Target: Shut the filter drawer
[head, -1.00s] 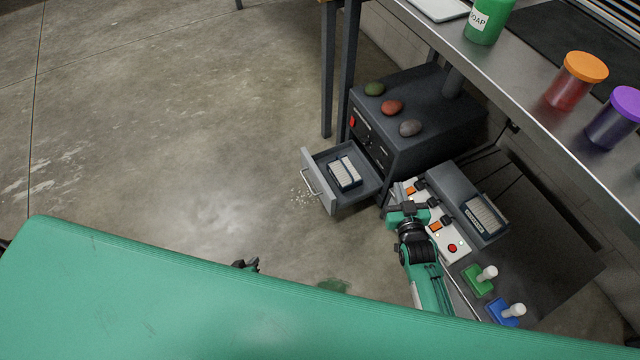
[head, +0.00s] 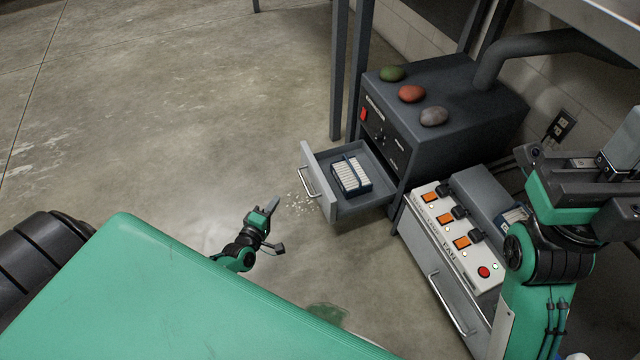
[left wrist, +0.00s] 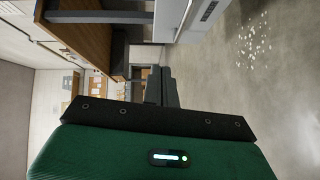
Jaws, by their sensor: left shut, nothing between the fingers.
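The filter drawer (head: 318,172) stands pulled out of the dark grey cabinet (head: 445,160), with a bar handle (head: 307,183) on its front. A white pleated filter (head: 351,175) in a dark frame lies inside it. My left gripper (head: 273,206) is shut and empty, in front of and apart from the drawer front, low over the floor. In the left wrist view its shut fingers (left wrist: 161,86) show, with the grey drawer front (left wrist: 205,18) beyond them at the top. My right gripper (head: 605,165) is at the right edge, above the switch unit; its fingertips are not clear.
A white switch panel (head: 460,242) with orange switches and a red button stands right of the drawer. Several stones (head: 411,93) lie on the cabinet. Pale crumbs (head: 299,202) lie on the floor by the drawer. The floor (head: 180,120) left of the drawer is open.

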